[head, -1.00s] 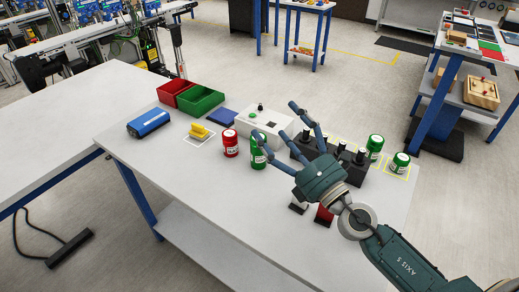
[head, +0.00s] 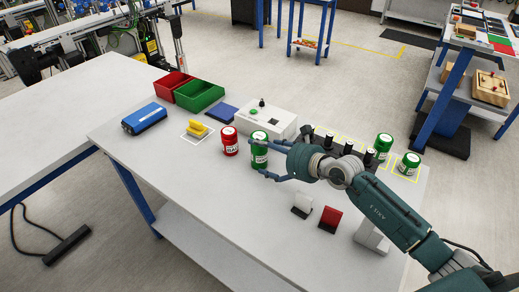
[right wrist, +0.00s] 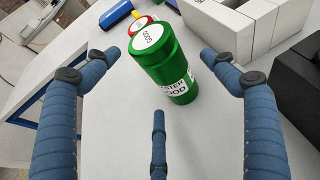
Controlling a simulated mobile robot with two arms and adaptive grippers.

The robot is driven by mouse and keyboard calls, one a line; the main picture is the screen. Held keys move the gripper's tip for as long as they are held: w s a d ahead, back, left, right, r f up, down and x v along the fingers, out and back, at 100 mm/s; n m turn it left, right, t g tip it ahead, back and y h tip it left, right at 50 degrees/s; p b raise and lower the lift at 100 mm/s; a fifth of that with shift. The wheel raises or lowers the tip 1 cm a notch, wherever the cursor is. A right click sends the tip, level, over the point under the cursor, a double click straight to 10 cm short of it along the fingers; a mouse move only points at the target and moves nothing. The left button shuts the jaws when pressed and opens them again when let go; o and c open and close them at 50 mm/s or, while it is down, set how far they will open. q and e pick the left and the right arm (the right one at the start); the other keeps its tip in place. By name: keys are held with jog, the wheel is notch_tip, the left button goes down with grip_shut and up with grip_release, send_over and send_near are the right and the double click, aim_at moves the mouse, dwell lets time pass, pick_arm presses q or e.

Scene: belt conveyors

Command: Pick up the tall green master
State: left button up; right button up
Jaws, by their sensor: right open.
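My left gripper is not in view.
A red can (head: 229,141) stands close left of the green master. A white box (head: 268,119) is behind it. Black holders (head: 347,150) and two green cans (head: 384,147) (head: 409,164) are to the right. White and red blocks (head: 330,219) lie in front. The front left table is clear.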

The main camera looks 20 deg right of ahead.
aim_at(263, 150)
jog(key=x, duration=0.4)
jog(key=shift+w+a+r+p, duration=0.1)
jog(key=shift+w+p, duration=0.1)
jog(key=shift+p, duration=0.1)
jog(key=shift+s, duration=0.1)
jog(key=shift+c, duration=1.1)
jog(key=c, duration=1.3)
jog(key=shift+r, duration=0.15)
jog(key=shift+c, duration=0.9)
jog(key=shift+r, duration=0.1)
